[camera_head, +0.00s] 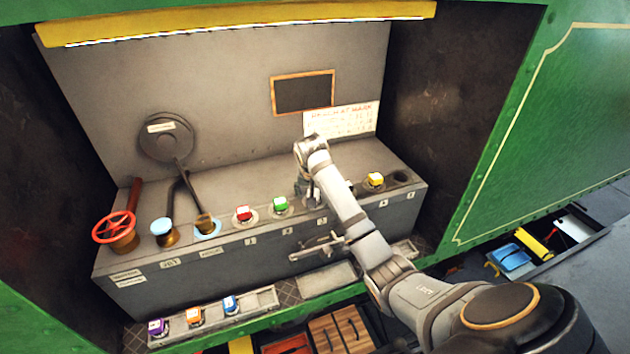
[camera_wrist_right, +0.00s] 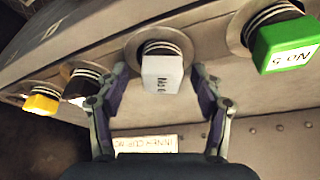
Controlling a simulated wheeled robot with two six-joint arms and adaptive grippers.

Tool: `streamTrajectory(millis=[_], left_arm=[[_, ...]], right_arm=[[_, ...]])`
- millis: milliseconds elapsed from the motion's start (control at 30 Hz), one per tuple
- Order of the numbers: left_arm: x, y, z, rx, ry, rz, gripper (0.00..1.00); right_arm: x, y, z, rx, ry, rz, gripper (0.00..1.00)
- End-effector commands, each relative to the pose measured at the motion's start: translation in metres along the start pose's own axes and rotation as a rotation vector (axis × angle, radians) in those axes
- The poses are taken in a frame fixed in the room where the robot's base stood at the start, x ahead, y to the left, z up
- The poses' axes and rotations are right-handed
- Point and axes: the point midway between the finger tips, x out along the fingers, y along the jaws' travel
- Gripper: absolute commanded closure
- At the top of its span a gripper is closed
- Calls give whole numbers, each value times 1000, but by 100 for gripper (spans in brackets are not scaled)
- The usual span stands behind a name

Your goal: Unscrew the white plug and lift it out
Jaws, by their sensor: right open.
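The white plug (camera_wrist_right: 162,74) has a block-shaped head with dark lettering and sits in a round collar on the grey bench, with its ringed neck showing. My right gripper (camera_wrist_right: 160,80) is open, with one finger on each side of the white head. I see small gaps between the fingers and the plug. In the head view my right gripper (camera_head: 313,192) is over the bench between the green plug and the yellow plug, and it hides the white plug there. My left gripper is not in view.
The green plug (camera_wrist_right: 286,44) and a dark plug (camera_wrist_right: 80,84) flank the white one; the yellow plug (camera_wrist_right: 41,99) is farther out. A red plug (camera_head: 243,213), a red handwheel (camera_head: 114,227) and a lever are left. An empty hole (camera_head: 402,177) is at right. A tray (camera_head: 275,297) lies below.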

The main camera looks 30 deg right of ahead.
Motion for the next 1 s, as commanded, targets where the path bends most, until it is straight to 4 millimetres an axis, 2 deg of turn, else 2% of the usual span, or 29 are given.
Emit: streamTrajectory(millis=[267, 367, 767, 900, 1000], left_arm=[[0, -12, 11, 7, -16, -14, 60], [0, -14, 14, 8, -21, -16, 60], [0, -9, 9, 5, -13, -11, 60], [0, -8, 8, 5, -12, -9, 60], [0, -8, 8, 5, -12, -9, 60]], right_arm=[[2, 0, 2, 1, 1, -1, 33], [2, 0, 2, 1, 1, -1, 44], [2, 0, 2, 0, 1, -1, 98], [2, 0, 2, -4, 1, -3, 100], [2, 2, 1, -118, 3, -47, 100]])
